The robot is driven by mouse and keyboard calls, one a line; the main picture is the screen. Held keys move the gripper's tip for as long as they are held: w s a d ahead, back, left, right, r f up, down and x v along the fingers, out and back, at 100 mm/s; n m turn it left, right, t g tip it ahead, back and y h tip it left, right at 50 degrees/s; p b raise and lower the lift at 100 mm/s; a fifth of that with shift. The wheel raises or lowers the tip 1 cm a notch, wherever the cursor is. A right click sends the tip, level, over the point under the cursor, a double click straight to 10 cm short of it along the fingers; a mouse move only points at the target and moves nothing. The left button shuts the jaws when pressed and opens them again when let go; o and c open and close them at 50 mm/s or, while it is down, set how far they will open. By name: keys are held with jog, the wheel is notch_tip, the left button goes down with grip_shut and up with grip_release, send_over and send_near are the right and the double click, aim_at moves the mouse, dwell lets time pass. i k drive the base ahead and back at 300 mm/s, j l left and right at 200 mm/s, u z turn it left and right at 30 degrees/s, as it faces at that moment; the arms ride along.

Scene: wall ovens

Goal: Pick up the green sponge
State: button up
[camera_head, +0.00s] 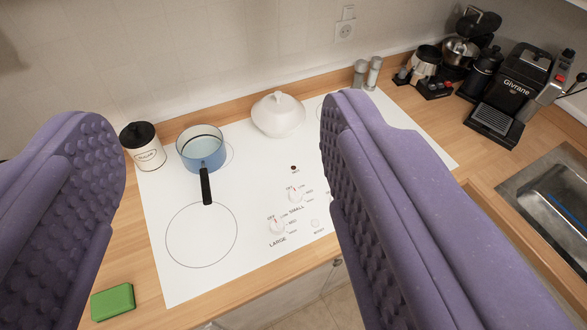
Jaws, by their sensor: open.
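A green sponge (113,302) lies on the wooden countertop at the lower left, just left of the white cooktop's front left corner. My gripper (225,140) has two purple padded fingers, one on each side of the view, spread wide apart. Nothing is held between them. The left finger shows above and to the left of the sponge in the picture.
A white cooktop (260,190) bears a blue saucepan (201,150) with a black handle and a white lidded pot (278,115). A lidded canister (143,147) stands left of it. Shakers, coffee machines (508,95) and a sink (553,205) are at right.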

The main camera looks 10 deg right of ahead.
aim_at(111, 303)
jog(key=u, duration=1.1)
jog(key=z, duration=1.5)
jog(key=u, duration=1.5)
jog(key=i+l+u, duration=0.1)
jog(key=i, duration=0.45)
